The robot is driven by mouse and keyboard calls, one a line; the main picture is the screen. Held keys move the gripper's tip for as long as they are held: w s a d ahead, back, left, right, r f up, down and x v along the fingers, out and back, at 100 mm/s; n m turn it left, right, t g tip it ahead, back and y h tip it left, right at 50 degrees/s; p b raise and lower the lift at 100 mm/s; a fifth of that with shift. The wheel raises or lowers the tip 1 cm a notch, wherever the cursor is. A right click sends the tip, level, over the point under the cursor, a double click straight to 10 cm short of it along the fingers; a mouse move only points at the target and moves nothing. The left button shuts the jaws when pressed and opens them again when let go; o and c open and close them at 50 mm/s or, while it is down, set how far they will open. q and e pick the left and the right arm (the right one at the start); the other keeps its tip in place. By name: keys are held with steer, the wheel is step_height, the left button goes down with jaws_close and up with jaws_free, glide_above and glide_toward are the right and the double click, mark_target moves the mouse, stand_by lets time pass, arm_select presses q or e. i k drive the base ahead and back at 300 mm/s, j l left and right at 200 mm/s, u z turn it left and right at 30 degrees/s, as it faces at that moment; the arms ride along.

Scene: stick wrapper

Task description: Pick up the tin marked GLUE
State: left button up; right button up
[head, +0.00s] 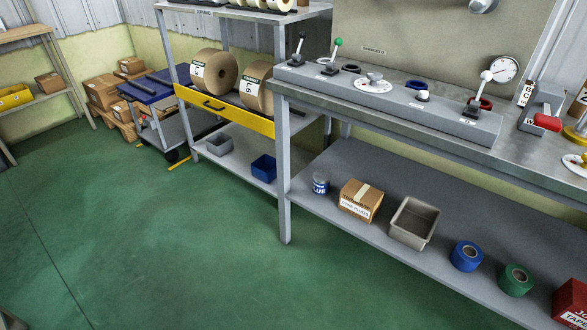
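A small tin (321,183) with a blue and white label stands upright at the left end of the lower shelf of the workbench. Its label lettering shows in part and ends in "LUE"; the first letter is hard to read. A cardboard box (360,200) with a white label stands just to its right. Neither of my grippers shows in the head view.
The workbench's lower shelf (330,215) also holds a grey bin (413,223), a blue roll (466,256), a green roll (516,280) and a red box (570,303). A bench leg (285,180) stands left of the tin. The green floor (170,240) in front is clear.

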mark_target(322, 178)
steer(key=i+j+u, duration=0.1)
steer(key=i, duration=0.45)
steer(key=i+j+u, duration=0.15)
steer(key=i, duration=0.4)
steer(key=i+j+z, duration=0.3)
steer(key=i+z, duration=0.15)
steer(key=i+j+z, duration=0.45)
